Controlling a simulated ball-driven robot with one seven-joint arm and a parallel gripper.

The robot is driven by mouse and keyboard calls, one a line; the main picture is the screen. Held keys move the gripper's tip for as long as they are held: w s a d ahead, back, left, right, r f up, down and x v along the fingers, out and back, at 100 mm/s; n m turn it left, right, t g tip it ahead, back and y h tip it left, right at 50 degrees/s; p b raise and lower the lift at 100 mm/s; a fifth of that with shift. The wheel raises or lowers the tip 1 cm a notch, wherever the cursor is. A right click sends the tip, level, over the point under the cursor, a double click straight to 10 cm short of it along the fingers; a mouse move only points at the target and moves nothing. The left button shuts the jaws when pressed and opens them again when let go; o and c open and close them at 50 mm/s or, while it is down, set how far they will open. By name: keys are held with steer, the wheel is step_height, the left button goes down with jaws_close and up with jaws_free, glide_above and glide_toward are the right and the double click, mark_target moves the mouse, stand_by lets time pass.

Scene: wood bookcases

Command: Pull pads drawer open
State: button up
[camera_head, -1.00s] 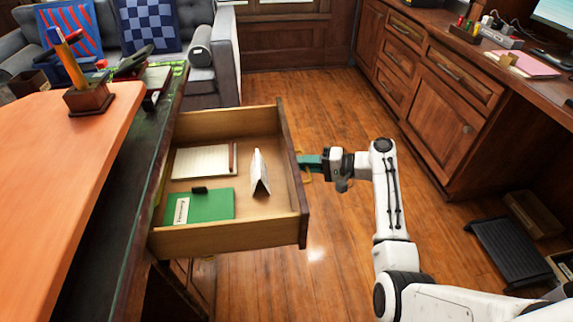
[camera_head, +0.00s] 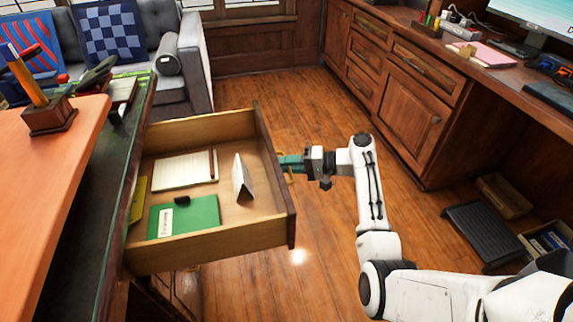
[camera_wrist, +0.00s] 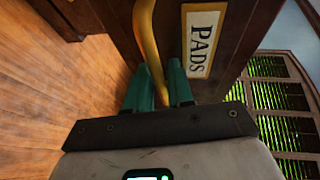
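The pads drawer (camera_head: 215,245) stands well out of the desk at left in the head view. Inside lie a lined pad (camera_head: 180,171), a green pad (camera_head: 195,215), a folded white card (camera_head: 241,177) and a yellow item (camera_head: 137,200) at the back. My gripper (camera_head: 288,163) is at the drawer front's outer face. In the wrist view the "PADS" label (camera_wrist: 200,45) is on that face, beside the brass handle (camera_wrist: 148,30). The green fingers of my gripper (camera_wrist: 160,66) are closed around the handle, one on each side. The handle's lower part is partly hidden.
The desk top (camera_head: 50,165) holds a pen holder (camera_head: 48,117) and other items. A wooden cabinet (camera_head: 400,105) stands at right, with a black footrest (camera_head: 482,235) on the floor. Wooden floor (camera_head: 275,95) is clear between desk and cabinet.

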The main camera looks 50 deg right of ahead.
steer(key=p+v, duration=0.1)
steer(key=v, duration=0.9)
steer(key=shift+s+d+p, duration=0.15)
steer(key=shift+s+p, duration=0.15)
steer(key=shift+p, duration=0.05)
